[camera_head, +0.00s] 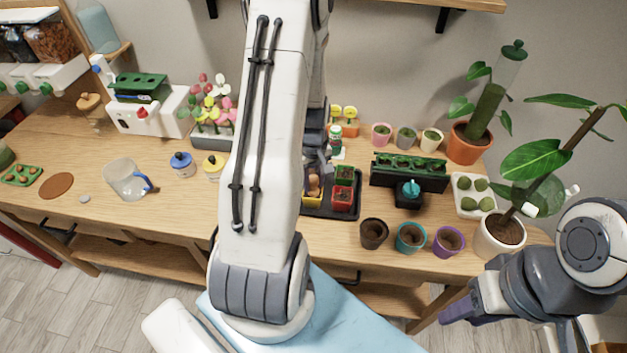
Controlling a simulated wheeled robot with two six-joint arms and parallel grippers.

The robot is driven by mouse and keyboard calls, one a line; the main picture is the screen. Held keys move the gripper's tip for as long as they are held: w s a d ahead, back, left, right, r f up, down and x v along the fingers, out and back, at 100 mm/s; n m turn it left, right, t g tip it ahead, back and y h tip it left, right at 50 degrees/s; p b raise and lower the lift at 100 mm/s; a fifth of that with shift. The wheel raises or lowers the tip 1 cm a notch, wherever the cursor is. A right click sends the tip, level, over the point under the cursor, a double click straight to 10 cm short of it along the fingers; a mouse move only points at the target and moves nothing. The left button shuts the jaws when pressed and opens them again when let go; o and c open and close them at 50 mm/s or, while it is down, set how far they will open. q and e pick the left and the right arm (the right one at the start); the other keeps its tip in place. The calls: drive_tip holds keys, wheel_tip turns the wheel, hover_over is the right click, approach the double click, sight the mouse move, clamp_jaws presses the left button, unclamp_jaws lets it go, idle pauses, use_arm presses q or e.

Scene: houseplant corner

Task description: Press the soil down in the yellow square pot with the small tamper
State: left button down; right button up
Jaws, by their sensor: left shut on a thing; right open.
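The yellow square pot (311,203) stands at the left end of a black tray (318,214) at the table's middle, partly hidden by my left arm. The small tamper (314,186), with a tan wooden body, shows upright at the pot's mouth, below my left gripper (315,172). My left gripper is shut on it, though my arm hides most of the jaws. I cannot tell whether the tamper touches the soil, which is hidden. My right gripper (453,312) is open and empty in front of the table at lower right.
Red and green square pots (342,198) share the tray. Brown, teal and purple round pots (410,238) line the front edge to the right. A dark seedling planter (409,172) stands behind them. Tall plants crowd the right end.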

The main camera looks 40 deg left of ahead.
use_arm(q)
drive_tip(key=shift+r+p, duration=2.9)
drive_tip(key=shift+r, duration=0.6)
